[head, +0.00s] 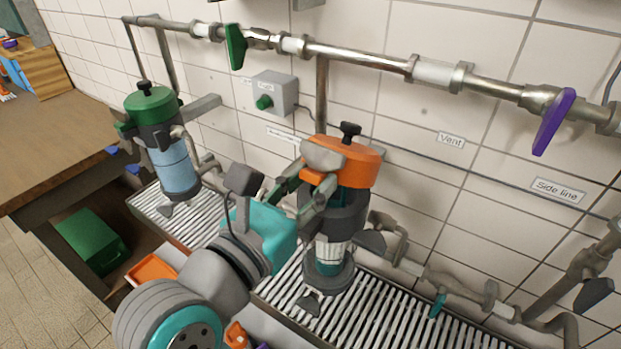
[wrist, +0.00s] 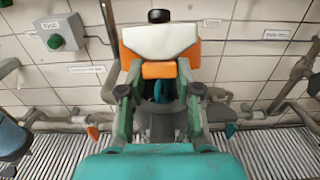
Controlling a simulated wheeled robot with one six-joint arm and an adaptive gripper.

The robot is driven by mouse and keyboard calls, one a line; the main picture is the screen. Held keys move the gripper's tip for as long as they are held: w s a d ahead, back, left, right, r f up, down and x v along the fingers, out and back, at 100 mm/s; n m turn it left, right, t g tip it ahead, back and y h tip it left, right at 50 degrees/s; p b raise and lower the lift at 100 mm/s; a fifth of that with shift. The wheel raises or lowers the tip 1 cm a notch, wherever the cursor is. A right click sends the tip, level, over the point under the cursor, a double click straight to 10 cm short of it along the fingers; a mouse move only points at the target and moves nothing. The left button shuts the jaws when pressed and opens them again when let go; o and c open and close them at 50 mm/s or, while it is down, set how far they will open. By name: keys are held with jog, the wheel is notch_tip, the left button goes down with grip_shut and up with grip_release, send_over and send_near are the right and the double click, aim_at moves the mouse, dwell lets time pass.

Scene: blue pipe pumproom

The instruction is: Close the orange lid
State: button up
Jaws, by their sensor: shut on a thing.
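The orange lid (head: 352,162) with a black knob is on the right-hand filter housing (head: 334,218). A teal part shows between the lid and the dark collar; I cannot tell whether the lid is fully seated. On its near side are a pale grey plate and an orange tab (wrist: 160,70). My gripper (wrist: 158,78) is at the lid's front, its fingers on both sides of the tab and shut on it. In the head view my gripper (head: 317,188) partly hides the housing's front. The lid also shows in the wrist view (wrist: 207,56), mostly behind the plate.
A green-lidded housing (head: 152,106) stands to the left. A steel pipe with a green handle (head: 235,47) and a purple handle (head: 553,122) runs above. A grey box with a green button (head: 273,95) is on the wall. Slatted grating (head: 385,308) lies below.

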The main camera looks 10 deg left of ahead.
aim_at(302, 229)
jog(key=shift+s+f, duration=0.1)
jog(key=shift+f, duration=0.05)
jog(key=shift+s+a+f, duration=0.1)
jog(key=shift+s+f, duration=0.1)
jog(key=shift+f, duration=0.4)
jog(key=shift+s+a+f, duration=0.1)
jog(key=shift+s+f, duration=0.15)
jog(key=shift+f, duration=0.35)
jog(key=shift+s+a+f, duration=0.1)
jog(key=shift+s+f, duration=0.1)
jog(key=shift+f, duration=0.4)
jog(key=o, duration=1.7)
jog(key=shift+c, duration=0.2)
jog(key=shift+s, duration=0.1)
